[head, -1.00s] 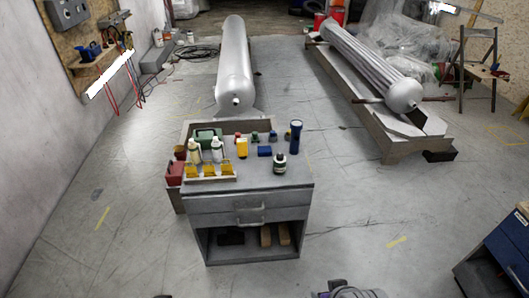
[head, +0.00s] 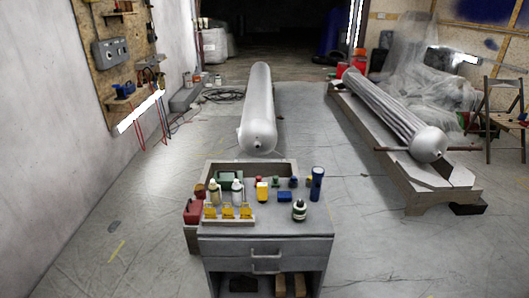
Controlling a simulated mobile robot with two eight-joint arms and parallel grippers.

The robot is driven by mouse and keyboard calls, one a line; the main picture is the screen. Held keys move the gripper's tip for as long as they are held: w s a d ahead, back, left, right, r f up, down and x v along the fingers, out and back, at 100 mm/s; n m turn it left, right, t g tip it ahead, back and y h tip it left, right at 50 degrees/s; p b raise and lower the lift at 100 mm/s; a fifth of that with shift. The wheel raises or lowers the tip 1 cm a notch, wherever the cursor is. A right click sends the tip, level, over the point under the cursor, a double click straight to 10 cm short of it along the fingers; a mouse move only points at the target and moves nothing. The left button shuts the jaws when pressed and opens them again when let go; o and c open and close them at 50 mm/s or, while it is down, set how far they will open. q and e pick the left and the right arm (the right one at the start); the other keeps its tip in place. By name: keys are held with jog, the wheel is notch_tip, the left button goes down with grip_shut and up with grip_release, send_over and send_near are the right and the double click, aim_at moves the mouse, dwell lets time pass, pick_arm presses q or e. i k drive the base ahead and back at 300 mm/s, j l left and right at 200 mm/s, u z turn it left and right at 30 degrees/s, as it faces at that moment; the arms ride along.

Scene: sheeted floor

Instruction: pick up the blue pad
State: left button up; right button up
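A small blue block (head: 284,197), the only thing here that looks like the blue pad, lies on top of the grey workbench (head: 318,222). It sits right of a yellow item (head: 262,191) and left of a dark blue upright flashlight (head: 317,184). A white bottle with a dark cap (head: 299,210) stands just in front of it to the right. Nothing covers the block. Neither of my grippers shows in the head view.
A tray with yellow items (head: 229,221) and bottles stands at the bench's left, beside a red container (head: 193,211). A grey cylinder (head: 258,110) lies behind the bench. Another cylinder rests on a stand (head: 425,200) at right.

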aim_at(283, 196)
jog(key=i+u, duration=0.3)
jog(key=i, duration=0.15)
jog(key=i+l+u, duration=0.65)
jog(key=i, duration=0.25)
jog(key=i+j, duration=0.05)
jog(key=j, duration=0.05)
